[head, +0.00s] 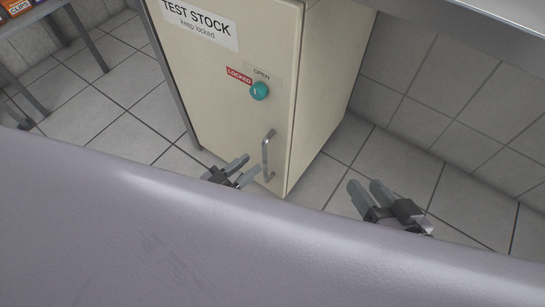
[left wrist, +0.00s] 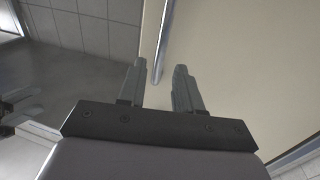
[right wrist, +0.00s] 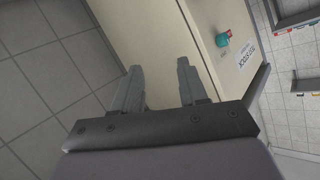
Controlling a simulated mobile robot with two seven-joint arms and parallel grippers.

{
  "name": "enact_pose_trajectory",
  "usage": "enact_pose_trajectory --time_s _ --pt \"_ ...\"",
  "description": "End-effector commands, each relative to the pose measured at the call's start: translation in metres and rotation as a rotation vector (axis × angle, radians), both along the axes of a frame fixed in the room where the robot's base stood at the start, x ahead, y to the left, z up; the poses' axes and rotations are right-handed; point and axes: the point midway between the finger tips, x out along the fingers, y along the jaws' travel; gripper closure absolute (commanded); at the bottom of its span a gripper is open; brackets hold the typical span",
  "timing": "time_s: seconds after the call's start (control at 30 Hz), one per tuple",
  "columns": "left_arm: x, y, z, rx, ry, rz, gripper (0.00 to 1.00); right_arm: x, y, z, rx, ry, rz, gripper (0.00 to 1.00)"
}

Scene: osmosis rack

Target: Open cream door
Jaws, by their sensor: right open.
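The cream door (head: 215,95) is the front of a cream cabinet and looks shut in the head view. It bears a "TEST STOCK keep locked" label (head: 200,24). A teal round knob (head: 259,91) sits beside a red "LOCKED" tag (head: 239,76) and the word "OPEN". A metal bar handle (head: 267,156) stands upright near the door's right edge. My left gripper (head: 243,168) is open and empty, just left of the handle's lower part. In the left wrist view the handle (left wrist: 163,45) shows beyond the fingers. My right gripper (head: 366,186) is open and empty, right of the cabinet.
A grey metal-legged table (head: 85,35) with boxes (head: 15,6) stands at the upper left. A counter (head: 480,20) overhangs at the upper right, by a tiled wall (head: 440,90). Tiled floor (head: 110,125) is clear left of the cabinet.

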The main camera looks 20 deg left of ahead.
Motion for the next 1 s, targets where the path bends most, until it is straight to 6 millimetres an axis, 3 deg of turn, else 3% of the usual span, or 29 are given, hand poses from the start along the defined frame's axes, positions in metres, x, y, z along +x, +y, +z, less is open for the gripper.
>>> enact_pose_trajectory --time_s 0.4,0.77,0.87,0.9,1.0 --pt "0.05 -0.031 -0.001 0.0 0.0 0.001 0.66 0.0 -0.001 -0.004 -0.001 -0.044 0.001 0.57" --pt "0.056 -0.034 0.001 0.0 0.001 0.001 0.66 0.0 -0.003 -0.002 -0.013 -0.059 -0.004 0.57" --pt "0.055 -0.034 0.001 0.0 0.001 0.001 0.95 0.0 -0.003 -0.002 -0.012 -0.058 -0.004 0.57" --pt "0.055 -0.034 0.001 0.0 0.001 0.001 1.0 0.0 -0.003 -0.002 -0.012 -0.058 -0.004 0.57" --pt "0.055 -0.034 0.001 0.0 0.001 0.002 1.0 0.0 -0.003 -0.002 -0.012 -0.058 -0.004 0.57"
